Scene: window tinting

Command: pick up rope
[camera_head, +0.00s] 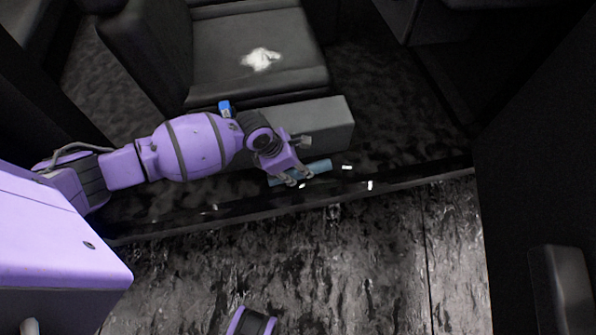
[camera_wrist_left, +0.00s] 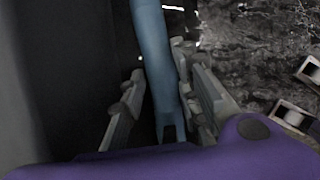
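A blue, bar-like piece (camera_head: 320,166), the only thing here that could be the rope, lies along the car's door sill. In the left wrist view the blue piece (camera_wrist_left: 152,45) runs lengthwise between my left gripper's fingers, with a forked near end. My left gripper (camera_head: 299,177) is over it, its fingers reaching down on it in the head view. In the left wrist view the left gripper (camera_wrist_left: 157,75) has a dark gap between its left finger and the piece; the right finger is close beside it, contact unclear.
A black car seat (camera_head: 230,60) with a white patch (camera_head: 261,59) is behind my left arm. A grey box-like block (camera_head: 325,122) stands just behind the gripper. Small white bits (camera_head: 347,167) lie by the sill. The rough grey ground (camera_head: 330,270) in front is mostly clear.

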